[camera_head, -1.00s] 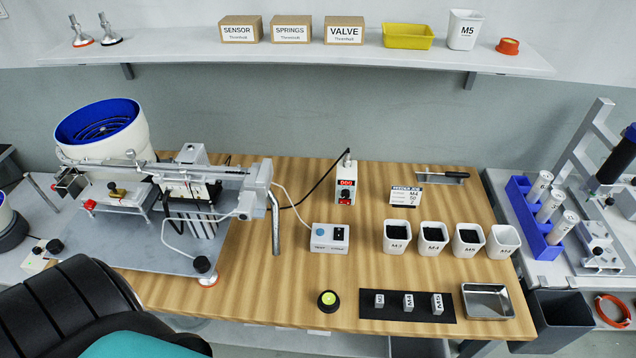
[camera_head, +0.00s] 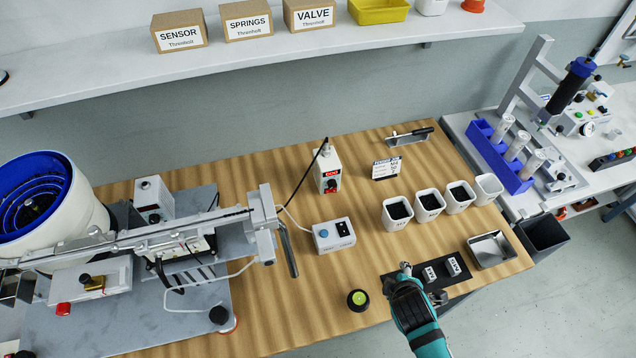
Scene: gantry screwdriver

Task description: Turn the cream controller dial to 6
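A tall cream-white controller box (camera_head: 328,168) stands upright on the wooden table, near its back. It has a red display and a black dial (camera_head: 330,185) on its front. The dial's setting is too small to read. My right gripper (camera_head: 405,268) comes in from the lower right on a black and teal arm. It is over the black mat at the table's front, well apart from the controller. Its fingers are too small to tell open from shut. My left gripper is out of view.
A low control box (camera_head: 334,235) with a blue button stands before the controller. White bins (camera_head: 397,212) with dark contents stand to the right. A green-topped button (camera_head: 358,299) is at the front. The feeder (camera_head: 55,195) fills the left. A black cable (camera_head: 302,182) runs to the controller.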

